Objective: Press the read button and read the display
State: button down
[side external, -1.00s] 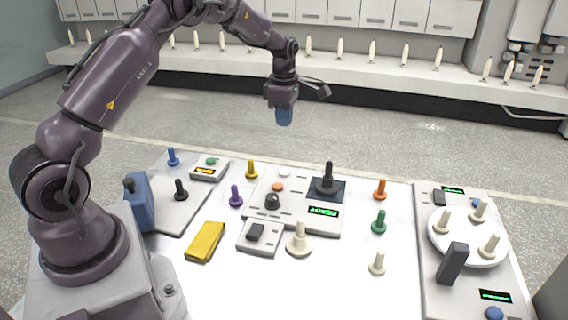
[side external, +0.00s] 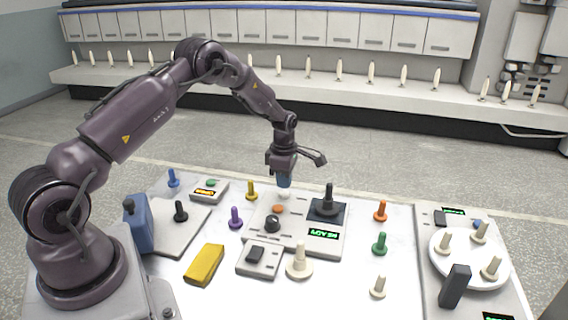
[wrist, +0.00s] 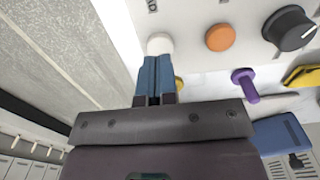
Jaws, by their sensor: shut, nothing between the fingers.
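The grey-white middle panel (side external: 300,240) carries a white button, an orange button (side external: 278,209), a dark knob (side external: 272,224) and a black stick on a dark square (side external: 328,203). Its small display (side external: 323,235) shows green characters that I cannot read surely. My gripper (side external: 284,185) is shut and empty, its blue fingers pointing down at the panel's far edge. In the wrist view the fingertips (wrist: 155,60) are at the white button (wrist: 160,43), seemingly touching it and partly covering it. The orange button (wrist: 220,37) is clear beside them. Labels naming the buttons are not legible.
Yellow (side external: 251,190), purple (side external: 236,217), orange (side external: 381,210) and green (side external: 380,243) pegs stand around the panel. A yellow block (side external: 205,264) lies in front on the left. A white turntable (side external: 468,262) with cream pegs is at right.

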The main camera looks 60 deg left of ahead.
aim_at(284, 192)
jog(key=shift+f, duration=0.95)
jog(key=shift+f, duration=1)
jog(key=shift+s+d, duration=0.1)
notch_tip(284, 192, up, 15)
jog(key=shift+w+a, duration=0.2)
jog(key=shift+w, duration=0.15)
